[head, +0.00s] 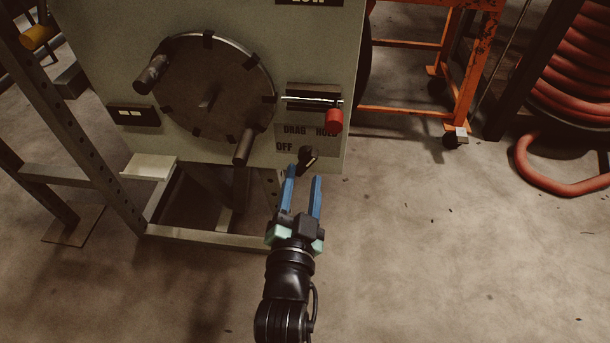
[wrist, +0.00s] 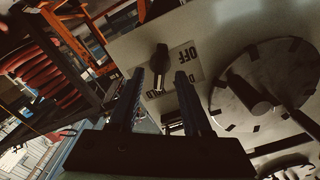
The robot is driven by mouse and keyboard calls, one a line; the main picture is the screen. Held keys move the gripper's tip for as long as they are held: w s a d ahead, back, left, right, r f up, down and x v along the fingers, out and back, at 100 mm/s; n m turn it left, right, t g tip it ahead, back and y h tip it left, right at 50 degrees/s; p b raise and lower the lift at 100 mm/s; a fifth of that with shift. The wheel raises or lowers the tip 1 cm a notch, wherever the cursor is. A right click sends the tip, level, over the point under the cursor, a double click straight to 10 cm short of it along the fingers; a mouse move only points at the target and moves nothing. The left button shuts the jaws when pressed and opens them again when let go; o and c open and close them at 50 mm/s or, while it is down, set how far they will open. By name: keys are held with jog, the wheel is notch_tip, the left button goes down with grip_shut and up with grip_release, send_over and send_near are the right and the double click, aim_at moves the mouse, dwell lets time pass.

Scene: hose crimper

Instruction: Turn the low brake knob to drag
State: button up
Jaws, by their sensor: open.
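The low brake knob (head: 307,159) is small and black, low on the right side of the grey panel (head: 120,60). Its label plate (head: 288,135) reads OFF at left, DRAG above left and HOLD above right. I cannot tell for certain which word the knob points to. My gripper (head: 304,175) has two blue fingers, spread open and empty, just in front of and below the knob in the head view. In the wrist view the knob (wrist: 161,58) shows beyond the gap between the fingertips (wrist: 161,77). I see no clear contact.
A lever with a red grip (head: 334,121) sticks out just above the knob. A large dark disc (head: 215,95) with protruding handles is to the left. An orange frame (head: 410,104) and a coiled red hose (head: 575,80) stand at right. The floor in front is clear.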

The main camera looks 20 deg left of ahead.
aim_at(305, 168)
jog(key=shift+b+x, duration=0.55)
jog(key=shift+x, duration=1.05)
grip_shut()
